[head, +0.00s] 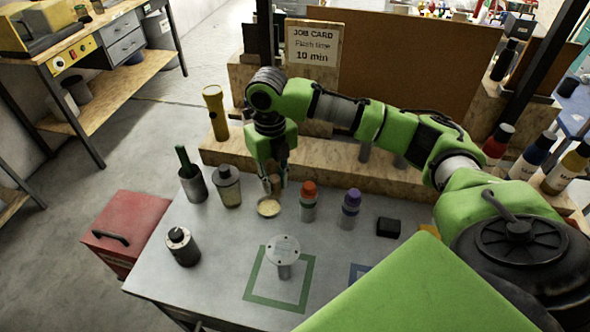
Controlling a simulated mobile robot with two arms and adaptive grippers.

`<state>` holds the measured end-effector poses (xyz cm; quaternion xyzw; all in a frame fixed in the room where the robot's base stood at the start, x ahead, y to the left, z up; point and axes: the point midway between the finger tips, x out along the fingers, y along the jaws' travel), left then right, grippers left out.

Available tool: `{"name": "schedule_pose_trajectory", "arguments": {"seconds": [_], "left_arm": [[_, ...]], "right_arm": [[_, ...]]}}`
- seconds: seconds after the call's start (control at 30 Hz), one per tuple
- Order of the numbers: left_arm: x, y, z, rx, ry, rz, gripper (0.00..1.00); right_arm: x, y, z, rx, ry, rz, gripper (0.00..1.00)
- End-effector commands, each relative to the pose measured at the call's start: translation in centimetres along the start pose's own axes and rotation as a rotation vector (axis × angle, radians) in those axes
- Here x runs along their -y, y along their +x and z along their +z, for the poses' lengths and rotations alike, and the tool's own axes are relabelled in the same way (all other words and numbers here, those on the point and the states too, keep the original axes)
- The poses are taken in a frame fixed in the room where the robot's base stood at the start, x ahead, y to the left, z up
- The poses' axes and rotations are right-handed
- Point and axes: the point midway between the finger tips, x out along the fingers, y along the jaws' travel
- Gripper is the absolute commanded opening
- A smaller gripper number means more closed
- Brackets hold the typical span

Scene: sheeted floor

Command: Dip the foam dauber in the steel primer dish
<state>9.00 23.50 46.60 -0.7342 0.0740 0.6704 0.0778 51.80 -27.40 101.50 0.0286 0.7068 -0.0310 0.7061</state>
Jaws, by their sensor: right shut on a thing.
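My right gripper (275,184) reaches down over the far part of the grey table, its arm coming in from the right. It is shut on a small, slim tan-brown piece, which looks like the foam dauber; the fingers hide most of it. A small round dish (268,208) with a cream-coloured fill, likely the primer dish, sits on the table right below the fingertips. I cannot tell whether the held piece touches the fill. My left gripper is not in view.
Close around stand a cup with a green-handled tool (194,188), a grey bottle (228,187), an orange-capped bottle (308,205) and a purple-capped bottle (349,211). A round-topped metal part (283,252) stands in a green square. A yellow flashlight (215,112) stands on the wooden ledge behind.

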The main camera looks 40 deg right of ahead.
Motion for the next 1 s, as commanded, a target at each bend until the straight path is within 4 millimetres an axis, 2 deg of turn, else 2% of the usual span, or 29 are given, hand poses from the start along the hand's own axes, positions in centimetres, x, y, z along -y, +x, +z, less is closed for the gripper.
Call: {"name": "schedule_pose_trajectory", "arguments": {"seconds": [0.03,0.1,0.23,0.4,0.67,1.0], "left_arm": [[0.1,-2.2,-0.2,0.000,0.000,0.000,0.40],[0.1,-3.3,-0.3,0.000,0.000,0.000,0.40],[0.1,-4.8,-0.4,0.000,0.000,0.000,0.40],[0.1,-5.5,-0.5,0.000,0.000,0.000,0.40],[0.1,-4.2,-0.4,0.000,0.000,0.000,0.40],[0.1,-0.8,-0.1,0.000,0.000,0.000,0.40]], "right_arm": [[-0.3,-0.4,0.8,-0.007,0.001,0.000,0.04],[-0.5,0.6,1.8,-0.006,-0.003,0.000,0.04],[-0.7,2.1,3.1,-0.003,-0.014,-0.002,0.04],[-0.7,3.4,3.8,-0.001,-0.025,-0.002,0.04],[-0.7,5.0,3.9,0.001,-0.028,-0.002,0.04],[-0.7,8.6,3.9,0.001,-0.027,-0.001,0.04]]}}
